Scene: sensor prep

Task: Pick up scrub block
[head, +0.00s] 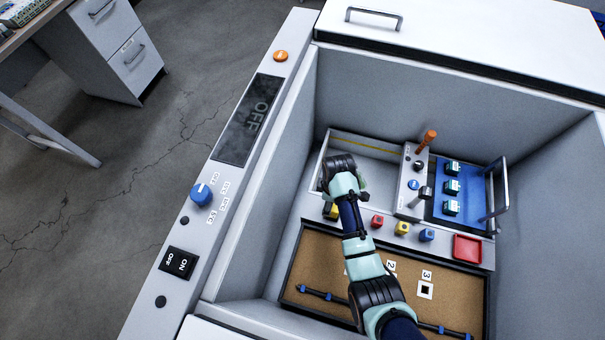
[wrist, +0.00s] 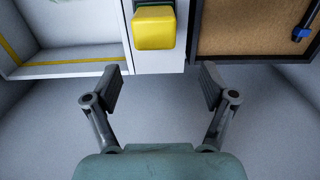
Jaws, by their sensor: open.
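A yellow block with a green end, which looks like the scrub block, shows in the wrist view (wrist: 154,28) on a white ledge, beyond my open fingertips and roughly centred between them. In the head view the yellow block (head: 330,211) is partly hidden by my arm. My gripper (wrist: 162,78) is open and empty, with its fingers apart and not touching the block. In the head view my arm's end is over the left part of the ledge and its fingers are mostly hidden.
Red (head: 377,221), yellow (head: 402,228) and blue (head: 427,235) pieces line the ledge. A red tray (head: 467,259) is at its right end. A blue board (head: 440,209) with a metal handle (head: 504,190) and an orange-handled tool (head: 427,140) stand behind. High walls enclose the workspace. A cork panel (head: 318,262) lies in front.

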